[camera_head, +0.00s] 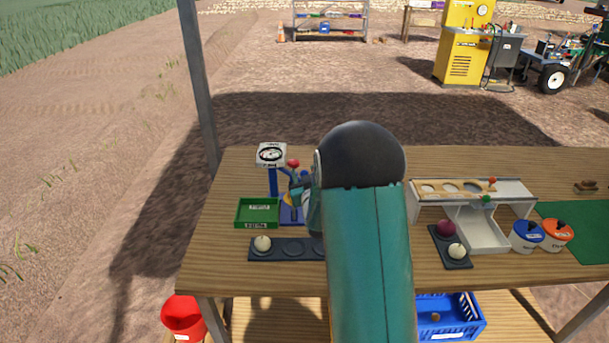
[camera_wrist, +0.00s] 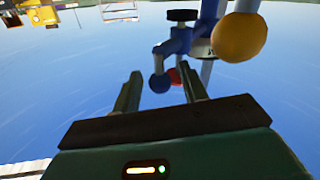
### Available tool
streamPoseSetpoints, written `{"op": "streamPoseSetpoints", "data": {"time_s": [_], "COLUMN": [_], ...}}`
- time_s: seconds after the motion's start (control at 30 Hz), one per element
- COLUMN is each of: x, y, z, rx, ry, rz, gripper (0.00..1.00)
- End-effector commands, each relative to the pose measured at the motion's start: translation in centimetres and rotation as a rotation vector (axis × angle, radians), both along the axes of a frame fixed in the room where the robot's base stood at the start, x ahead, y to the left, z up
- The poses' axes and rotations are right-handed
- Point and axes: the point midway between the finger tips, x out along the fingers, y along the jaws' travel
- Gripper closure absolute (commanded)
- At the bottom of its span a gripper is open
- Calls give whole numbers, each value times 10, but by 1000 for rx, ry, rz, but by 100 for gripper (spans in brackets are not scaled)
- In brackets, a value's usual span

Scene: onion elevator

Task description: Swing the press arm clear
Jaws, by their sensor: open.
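The blue press stands at the left of the table, with its post (camera_head: 273,183) under a round dial and a red knob (camera_head: 293,163) beside it. Its press arm, a blue bar, runs near the knob, partly hidden by my arm. In the wrist view, blue jointed press parts (camera_wrist: 178,45) with a black cap, a large yellow ball (camera_wrist: 239,37) and a red ball (camera_wrist: 174,76) lie just beyond my fingertips. My gripper (camera_wrist: 162,84) is open, with nothing visibly held between its fingers. I cannot tell whether a finger touches the press.
A green tray (camera_head: 257,213) and a dark onion rack (camera_head: 285,250) are close to the press.

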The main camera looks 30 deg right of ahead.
Motion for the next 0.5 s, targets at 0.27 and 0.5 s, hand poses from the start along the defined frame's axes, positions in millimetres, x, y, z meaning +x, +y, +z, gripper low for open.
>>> {"op": "streamPoseSetpoints", "data": {"time_s": [0.27,0.5], "x": [2,2], "y": [-1,-1], "z": [0,0], "rx": [0,0], "ry": [1,1], "rz": [0,0], "gripper": [57,100]}}
